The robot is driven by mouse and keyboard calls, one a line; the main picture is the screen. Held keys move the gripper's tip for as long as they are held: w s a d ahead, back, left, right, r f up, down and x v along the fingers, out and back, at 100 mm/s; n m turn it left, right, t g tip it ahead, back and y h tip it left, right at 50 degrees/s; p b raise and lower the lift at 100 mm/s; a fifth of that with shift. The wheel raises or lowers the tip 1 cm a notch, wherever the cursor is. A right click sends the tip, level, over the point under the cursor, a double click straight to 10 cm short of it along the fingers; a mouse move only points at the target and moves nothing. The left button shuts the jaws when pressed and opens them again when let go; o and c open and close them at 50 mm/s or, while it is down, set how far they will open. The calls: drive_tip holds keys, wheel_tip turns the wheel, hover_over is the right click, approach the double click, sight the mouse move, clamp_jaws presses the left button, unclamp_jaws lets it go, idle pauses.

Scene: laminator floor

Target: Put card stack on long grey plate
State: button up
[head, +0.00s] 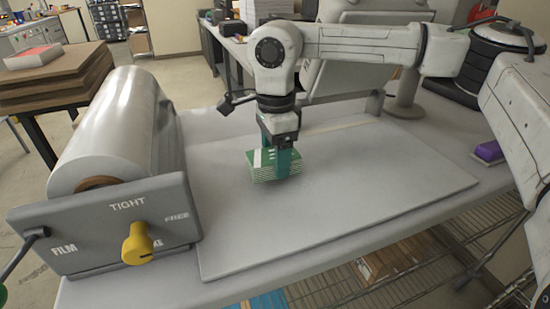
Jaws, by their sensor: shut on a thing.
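The card stack (266,169) is a neat pile of thin green and white cards. It is in the middle of the head view, low over the long grey plate (350,200); I cannot tell whether it touches the plate. The plate is a wide flat slab lying on the grey bench. My gripper (283,160) comes down from above with teal fingers and is shut on the card stack. The near finger hides part of the stack's right side.
A film roll (110,130) stands at the left behind a grey panel with a yellow knob (137,243). A purple block (489,152) lies at the right. The plate's right and front areas are bare.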

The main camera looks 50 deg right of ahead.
drive_tip(key=shift+f, duration=0.8)
drive_tip(key=shift+f, duration=0.1)
drive_tip(key=o, duration=1.2)
drive_tip(key=shift+c, duration=0.2)
wheel_tip(320, 180, up, 12)
drive_tip(key=b, duration=0.1)
